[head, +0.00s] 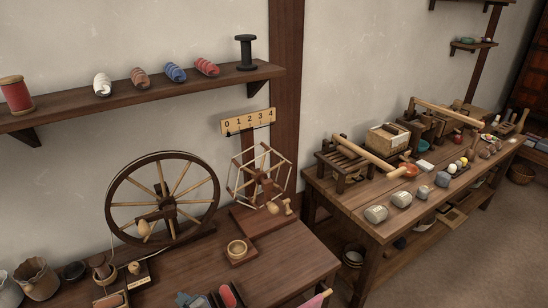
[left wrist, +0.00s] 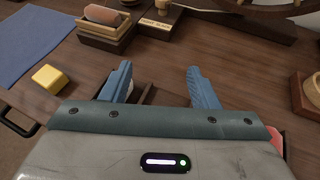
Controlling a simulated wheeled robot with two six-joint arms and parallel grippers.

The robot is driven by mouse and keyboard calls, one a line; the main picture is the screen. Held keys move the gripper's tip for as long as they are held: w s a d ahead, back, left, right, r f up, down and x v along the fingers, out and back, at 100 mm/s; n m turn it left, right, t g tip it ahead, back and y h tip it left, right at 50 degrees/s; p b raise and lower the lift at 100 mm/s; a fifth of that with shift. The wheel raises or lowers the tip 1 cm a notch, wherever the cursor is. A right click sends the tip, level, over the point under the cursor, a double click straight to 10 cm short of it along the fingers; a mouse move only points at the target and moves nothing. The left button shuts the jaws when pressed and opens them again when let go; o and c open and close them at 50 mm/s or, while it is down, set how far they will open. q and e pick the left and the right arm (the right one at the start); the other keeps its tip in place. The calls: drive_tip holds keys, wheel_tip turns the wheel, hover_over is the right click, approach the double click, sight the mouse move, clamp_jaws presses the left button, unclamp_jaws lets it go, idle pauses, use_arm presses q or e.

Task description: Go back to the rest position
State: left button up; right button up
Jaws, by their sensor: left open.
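My left gripper (left wrist: 158,78) is open in the left wrist view, with its two blue fingers spread apart above the brown wooden table (left wrist: 160,50). Nothing is between the fingers. In the head view only the blue fingertips (head: 190,299) show at the bottom edge, in front of the spinning wheel (head: 163,200). My right gripper is in neither view.
A wooden box with a pink roll (left wrist: 106,17), a yellow block (left wrist: 50,79) and a blue cloth (left wrist: 28,45) lie left of the gripper. A shelf (head: 140,98) hangs above. Another table (head: 345,205) stands right.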

use_arm(q)
drive_tip(key=s+a+n, duration=0.1)
drive_tip(key=n, duration=0.1)
drive_tip(key=s+a+n+g, duration=0.1)
drive_tip(key=s+n, duration=0.1)
drive_tip(key=s+a+n+h, duration=0.1)
drive_tip(key=s+a+n, duration=0.1)
drive_tip(key=shift+f+g, duration=0.15)
drive_tip(key=shift+g, duration=0.15)
drive_tip(key=s+d+r+n+g+h, duration=0.15)
drive_tip(key=s+r+n+h, duration=0.25)
drive_tip(key=s+n, duration=0.6)
drive_tip(key=s+d+r+n+g+h, duration=0.1)
drive_tip(key=s+d+r+n+h, duration=0.3)
drive_tip(key=s+n, duration=0.6)
drive_tip(key=a+f+g, duration=0.2)
drive_tip(key=a+f, duration=0.1)
drive_tip(key=f, duration=2.5)
drive_tip(key=s+a+f+h, duration=0.1)
drive_tip(key=s+f, duration=1.8)
drive_tip(key=f, duration=0.2)
drive_tip(key=shift+s+a+g, duration=0.2)
drive_tip(key=shift+s+g, duration=0.1)
drive_tip(key=shift+g, duration=0.05)
drive_tip(key=shift+f, duration=0.1)
